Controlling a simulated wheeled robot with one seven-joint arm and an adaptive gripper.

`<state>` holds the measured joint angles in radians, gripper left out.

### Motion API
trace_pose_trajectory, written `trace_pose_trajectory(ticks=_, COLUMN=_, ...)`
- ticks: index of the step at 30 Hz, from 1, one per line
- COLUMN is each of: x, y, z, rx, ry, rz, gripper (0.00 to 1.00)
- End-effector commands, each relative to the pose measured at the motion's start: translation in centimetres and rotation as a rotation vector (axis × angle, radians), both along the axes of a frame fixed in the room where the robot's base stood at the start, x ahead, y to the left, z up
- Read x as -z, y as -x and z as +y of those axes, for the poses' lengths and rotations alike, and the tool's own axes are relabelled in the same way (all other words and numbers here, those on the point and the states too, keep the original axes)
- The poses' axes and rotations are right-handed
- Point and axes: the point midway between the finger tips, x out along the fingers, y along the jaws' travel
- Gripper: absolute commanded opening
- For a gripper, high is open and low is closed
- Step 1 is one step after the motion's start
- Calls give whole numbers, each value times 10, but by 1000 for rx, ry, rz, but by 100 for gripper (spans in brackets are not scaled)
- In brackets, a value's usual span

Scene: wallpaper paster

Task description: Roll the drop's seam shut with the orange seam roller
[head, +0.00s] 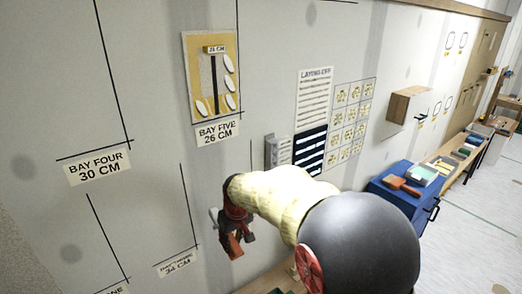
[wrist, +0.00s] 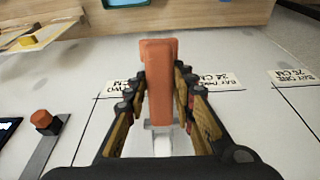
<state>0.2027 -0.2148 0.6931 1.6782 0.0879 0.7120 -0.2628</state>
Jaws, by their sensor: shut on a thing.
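My gripper (head: 232,222) is low in front of the wall, below and right of the bay five panel. In the wrist view my gripper (wrist: 160,105) is shut on the orange handle of the seam roller (wrist: 160,70). A pale part of the roller shows below the handle there. In the head view the roller (head: 235,246) is a small orange-red shape, partly hidden by the gripper. The drop (head: 197,75) looks like the yellow panel in bay five, with a dark vertical strip and several white ovals. I cannot make out its seam clearly. The roller is apart from this panel.
Bay labels, such as bay four (head: 98,167), and black lines mark the wall. A wooden box (head: 408,104) juts from the wall farther right. A blue cabinet (head: 402,198) stands below it. Open floor (head: 485,190) lies at right.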

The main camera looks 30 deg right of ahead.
Motion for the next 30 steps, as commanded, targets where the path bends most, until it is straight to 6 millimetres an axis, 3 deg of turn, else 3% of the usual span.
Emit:
trace_pose_trajectory(ticks=1, x=-39, y=2, z=-10, rx=3, ry=1, rz=-29, gripper=0)
trace_pose_trajectory(ticks=3, x=-76, y=6, z=-20, rx=-1, ry=1, rz=-65, gripper=0)
trace_pose_trajectory(ticks=12, x=-226, y=32, z=-58, rx=-17, ry=-2, rz=-207, gripper=0)
trace_pose_trajectory(ticks=15, x=-263, y=41, z=-66, rx=-23, ry=-2, rz=-244, gripper=0)
trace_pose_trajectory(ticks=21, x=-306, y=53, z=-74, rx=-30, ry=-5, rz=-287, gripper=0)
trace_pose_trajectory(ticks=30, x=-312, y=55, z=-75, rx=-34, ry=-7, rz=-296, gripper=0)
